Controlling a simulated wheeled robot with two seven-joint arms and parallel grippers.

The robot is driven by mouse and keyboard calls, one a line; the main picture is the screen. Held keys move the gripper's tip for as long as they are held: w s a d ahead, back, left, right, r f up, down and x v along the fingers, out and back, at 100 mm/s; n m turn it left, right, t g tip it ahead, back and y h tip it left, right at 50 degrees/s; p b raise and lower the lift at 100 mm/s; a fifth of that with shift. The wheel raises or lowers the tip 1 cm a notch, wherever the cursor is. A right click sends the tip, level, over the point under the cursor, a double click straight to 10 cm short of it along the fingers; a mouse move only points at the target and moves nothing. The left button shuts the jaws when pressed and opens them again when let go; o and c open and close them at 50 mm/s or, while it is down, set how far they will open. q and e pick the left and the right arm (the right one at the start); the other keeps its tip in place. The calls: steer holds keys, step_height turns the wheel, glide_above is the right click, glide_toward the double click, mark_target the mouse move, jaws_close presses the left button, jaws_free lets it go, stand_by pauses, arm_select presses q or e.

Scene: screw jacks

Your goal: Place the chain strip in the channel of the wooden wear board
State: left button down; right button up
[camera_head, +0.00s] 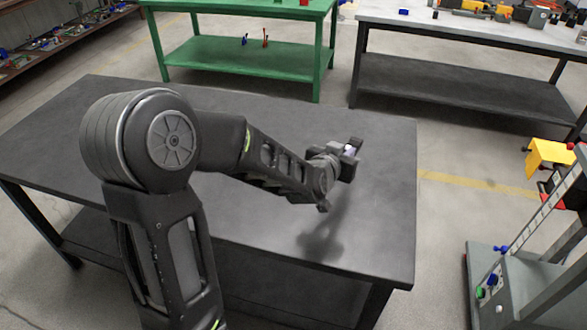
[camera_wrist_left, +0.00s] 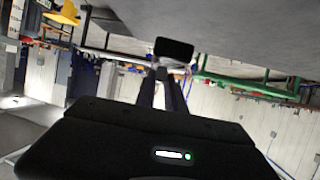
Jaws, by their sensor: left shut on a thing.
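My left gripper (camera_head: 349,152) is raised above the dark tabletop and casts a shadow on it. It is shut on a small piece, of which only a pale bit shows between the jaws in the head view. In the left wrist view the gripper (camera_wrist_left: 161,74) points away from the camera, with a dark block (camera_wrist_left: 174,48) with a pale edge at its tips. I cannot tell whether this piece is the chain strip. I cannot make out the wooden wear board or its channel in either view. My right gripper is not in view.
The dark table (camera_head: 385,225) under my arm has a bare visible top. A green bench (camera_head: 240,58) and a grey-topped bench (camera_head: 470,85) stand behind it. A grey machine frame (camera_head: 515,290) stands at right, near a yellow bin (camera_head: 548,155). Concrete floor lies between them.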

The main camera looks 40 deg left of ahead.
arm_select(q)
steer(key=w+a+f+n+y+b, duration=0.1)
steer(key=a+f+b, duration=0.3)
steer(key=a, duration=1.1)
steer(key=shift+w+a+n+g+y+b, duration=0.15)
steer(key=shift+a+n+g+y+b, duration=0.15)
steer(key=shift+n+y+b, duration=0.4)
steer(key=shift+f, duration=0.1)
step_height(320, 180, down, 6)
steer(key=shift+r, duration=0.1)
steer(key=shift+f, duration=0.2)
steer(key=shift+f, duration=1.9)
